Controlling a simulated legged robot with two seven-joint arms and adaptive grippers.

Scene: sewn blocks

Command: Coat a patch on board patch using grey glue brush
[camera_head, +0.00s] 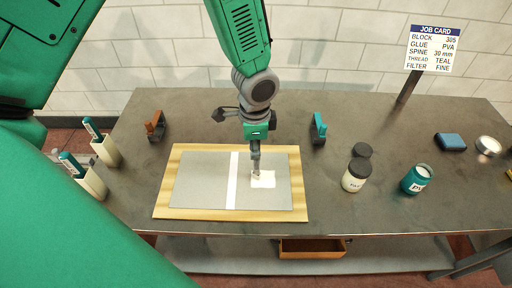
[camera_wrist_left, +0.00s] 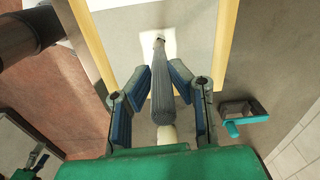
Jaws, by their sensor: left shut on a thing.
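A grey board (camera_head: 202,182) with a white strip down its middle lies on a wooden base board (camera_head: 165,204). A small cream-white patch (camera_head: 266,181) is on the board's right half; it also shows in the wrist view (camera_wrist_left: 147,38). My left gripper (camera_head: 256,146) is above the board, shut on the grey handle of the glue brush (camera_wrist_left: 163,95). The brush points down, with its tip at the patch; I cannot tell whether it touches. In the wrist view the gripper's blue-grey fingers (camera_wrist_left: 162,78) flank the handle. My right gripper is not in view.
A white glue jar (camera_head: 354,177) and a teal jar (camera_head: 415,180) stand right of the board. Orange (camera_head: 155,126) and teal (camera_head: 318,129) clamp-like pieces stand behind it. Two cream holders (camera_head: 92,183) stand at the left edge. A job card (camera_head: 434,50) stands at the back right.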

